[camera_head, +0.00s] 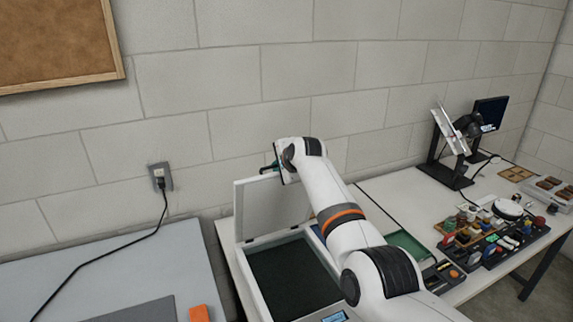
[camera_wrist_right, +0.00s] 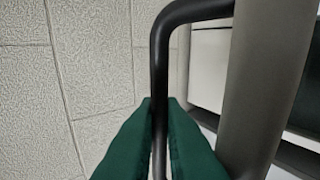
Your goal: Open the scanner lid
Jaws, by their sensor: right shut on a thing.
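The scanner (camera_head: 247,280) is a white box with a dark bed (camera_head: 290,278), standing on the table at the lower middle of the head view. Its white lid (camera_head: 262,212) stands raised, about upright, at the back near the wall, and the bed is uncovered. My right gripper (camera_head: 270,168) is at the lid's top edge. In the right wrist view, its green fingers (camera_wrist_right: 160,110) are shut on a black bar handle (camera_wrist_right: 160,55), one finger on each side. My right arm hides part of the lid and the scanner's right side. My left gripper is not in view.
A grey table (camera_head: 100,270) at left holds an orange block (camera_head: 199,313). Right of the scanner lie a green mat (camera_head: 408,246) and a black tray of small items (camera_head: 505,245). A stand (camera_head: 445,175) and monitor (camera_head: 491,113) are behind. The block wall is close behind the lid.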

